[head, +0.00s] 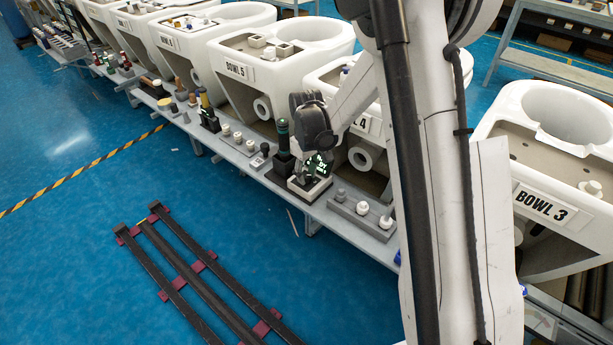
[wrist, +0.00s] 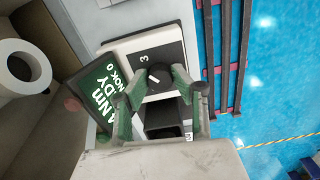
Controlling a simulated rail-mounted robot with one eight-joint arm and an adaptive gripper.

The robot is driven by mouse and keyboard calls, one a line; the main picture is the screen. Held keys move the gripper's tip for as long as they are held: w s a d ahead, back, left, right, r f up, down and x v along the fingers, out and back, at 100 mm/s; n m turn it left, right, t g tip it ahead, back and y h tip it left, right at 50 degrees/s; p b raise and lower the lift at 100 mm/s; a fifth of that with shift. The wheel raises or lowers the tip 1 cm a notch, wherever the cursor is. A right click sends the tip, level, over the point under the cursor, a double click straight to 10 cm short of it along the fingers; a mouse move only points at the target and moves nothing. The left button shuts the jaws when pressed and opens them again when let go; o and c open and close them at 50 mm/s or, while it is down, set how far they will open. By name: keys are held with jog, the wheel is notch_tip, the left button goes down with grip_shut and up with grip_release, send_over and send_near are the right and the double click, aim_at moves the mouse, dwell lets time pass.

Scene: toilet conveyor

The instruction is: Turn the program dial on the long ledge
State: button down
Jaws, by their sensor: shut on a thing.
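The program dial (wrist: 158,75) is a round black knob with a white pointer line, on a black plate with the digit 3 printed beside it. The plate is on a white box (wrist: 180,35); in the head view this box (head: 306,190) stands on the long ledge (head: 345,221). My gripper (wrist: 156,84) has its green fingers on either side of the dial and is shut on it. In the head view my arm and gripper hide the dial.
A tall dark cylinder (head: 282,138) stands close left of the dial box. A grey block with white knobs (head: 362,208) is close right. White bowl units (head: 262,80) line the back of the ledge. Dark rails (head: 195,270) lie on the blue floor in front.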

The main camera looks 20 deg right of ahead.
aim_at(306, 175)
jog(key=shift+m, duration=0.9)
jog(key=c, duration=1.4)
grip_release()
jog(key=shift+c, duration=0.2)
notch_tip(306, 175, up, 12)
